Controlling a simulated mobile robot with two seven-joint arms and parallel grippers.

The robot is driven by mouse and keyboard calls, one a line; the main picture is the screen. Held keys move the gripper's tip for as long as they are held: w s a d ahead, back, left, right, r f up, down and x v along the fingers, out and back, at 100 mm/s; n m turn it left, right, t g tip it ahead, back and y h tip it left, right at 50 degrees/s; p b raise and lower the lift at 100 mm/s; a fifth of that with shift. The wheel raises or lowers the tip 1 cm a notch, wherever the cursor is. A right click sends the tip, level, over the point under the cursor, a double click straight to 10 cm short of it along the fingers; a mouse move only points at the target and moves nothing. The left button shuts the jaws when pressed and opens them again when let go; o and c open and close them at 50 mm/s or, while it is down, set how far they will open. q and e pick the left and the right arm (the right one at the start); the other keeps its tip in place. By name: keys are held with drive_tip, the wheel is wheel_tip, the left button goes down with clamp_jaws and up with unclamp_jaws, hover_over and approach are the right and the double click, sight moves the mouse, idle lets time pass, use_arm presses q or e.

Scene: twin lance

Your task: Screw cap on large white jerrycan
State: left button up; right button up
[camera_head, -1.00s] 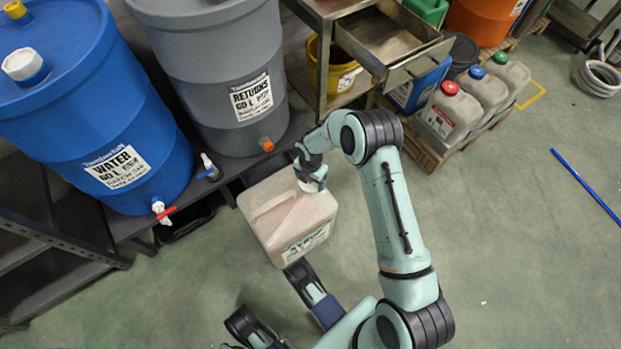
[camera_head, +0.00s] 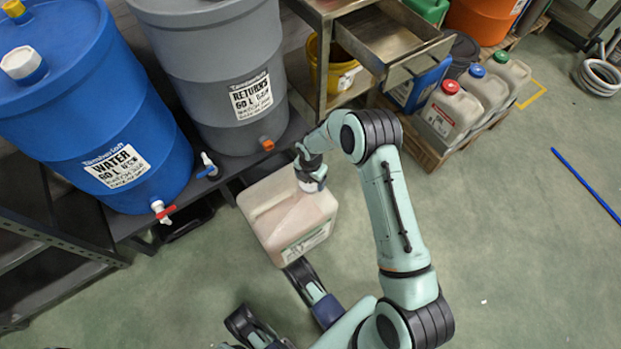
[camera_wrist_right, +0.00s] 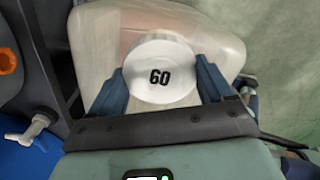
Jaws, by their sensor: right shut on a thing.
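The large white jerrycan (camera_head: 275,225) stands upright on the floor in front of the grey drum, with its label on the front side. My right gripper (camera_head: 311,178) reaches down over its top corner from above. In the right wrist view the gripper (camera_wrist_right: 162,88) is shut on a round white cap (camera_wrist_right: 160,62) marked "60", one blue finger on each side. The cap is over the jerrycan's top (camera_wrist_right: 105,40). The neck under the cap is hidden, so I cannot tell how far the threads are engaged. My left gripper cannot be made out.
A blue water drum (camera_head: 100,120) and a grey returns drum (camera_head: 225,80) stand on a low dark rack behind, taps facing out. A metal bench with an open drawer (camera_head: 390,40) and a pallet with smaller jerrycans (camera_head: 450,110) are at the upper right. Floor on the right is mostly clear.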

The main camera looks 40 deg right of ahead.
drive_tip(key=shift+f, duration=0.15)
drive_tip(key=o, duration=1.1)
drive_tip(key=shift+c, duration=0.2)
drive_tip(key=c, duration=1.1)
drive_tip(key=shift+o, duration=0.2)
drive_tip(key=m, duration=0.4)
drive_tip(key=shift+m, duration=0.4)
drive_tip(key=m, duration=0.3)
drive_tip(key=shift+m+p, duration=0.3)
drive_tip(key=shift+p, duration=0.05)
drive_tip(key=m, duration=0.3)
drive_tip(key=shift+m, duration=0.4)
drive_tip(key=m, duration=0.5)
drive_tip(key=shift+p, duration=0.3)
drive_tip(key=shift+m, duration=0.4)
